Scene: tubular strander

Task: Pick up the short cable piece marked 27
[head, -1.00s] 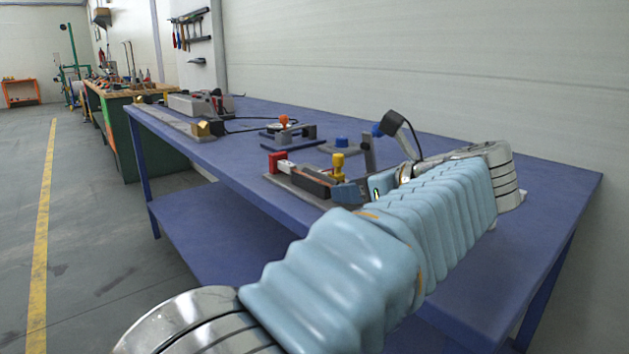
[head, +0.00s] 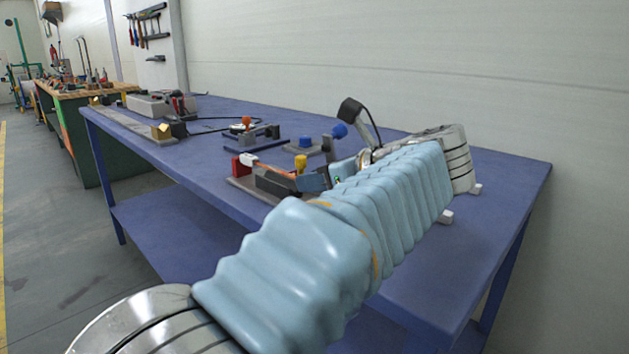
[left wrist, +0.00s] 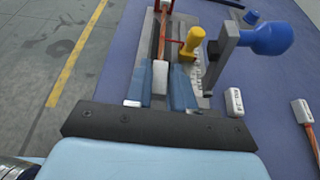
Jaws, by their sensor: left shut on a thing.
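My left gripper (head: 314,181) is at the fixture with the red block (head: 245,163) and yellow knob (head: 301,162) on the blue table. In the left wrist view its two blue fingers (left wrist: 168,92) are shut on an orange-brown cable piece (left wrist: 161,48) with a white band. The piece runs from the fingers toward the red end of the fixture. Its number cannot be read, and I cannot tell whether it touches the fixture. In the head view the piece (head: 270,165) shows as a thin orange strip. My right gripper is not in view.
A blue-knobbed grey lever (left wrist: 230,45) stands close to the right of the fingers. A white tag (left wrist: 235,103) and another cable end with a white label (left wrist: 302,111) lie on the blue table (head: 480,232) to the right. Other fixtures stand farther back.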

